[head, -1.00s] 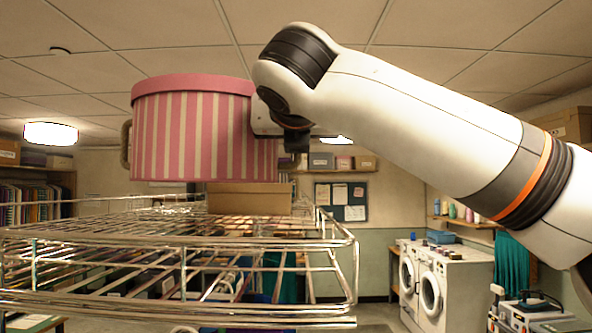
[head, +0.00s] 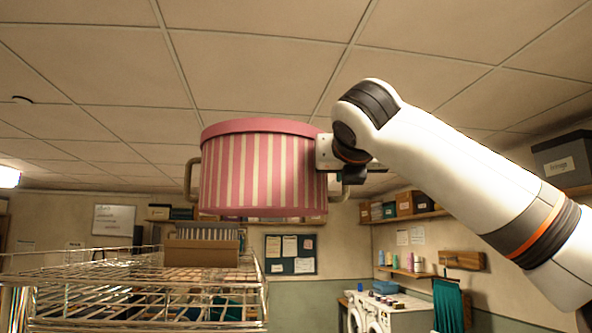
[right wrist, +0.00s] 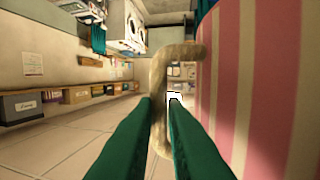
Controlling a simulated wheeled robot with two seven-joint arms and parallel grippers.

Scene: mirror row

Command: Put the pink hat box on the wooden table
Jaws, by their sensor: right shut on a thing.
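The pink hat box (head: 255,172) has pink and cream stripes and a pink lid. It hangs upright in the air in the middle of the head view, with a beige loop handle on each side. My right gripper (head: 350,172) is at its right side, shut on the right handle. In the right wrist view my green fingers (right wrist: 160,110) close around the beige handle (right wrist: 178,52), beside the striped wall of the hat box (right wrist: 270,90). My left gripper is out of view. I cannot make out the wooden table.
A wire rack (head: 150,292) stands at lower left, below the hat box, with a brown box (head: 200,252) on it. White washing machines (head: 385,312) and wall shelves (head: 405,214) are at the right back. Open air surrounds the hat box.

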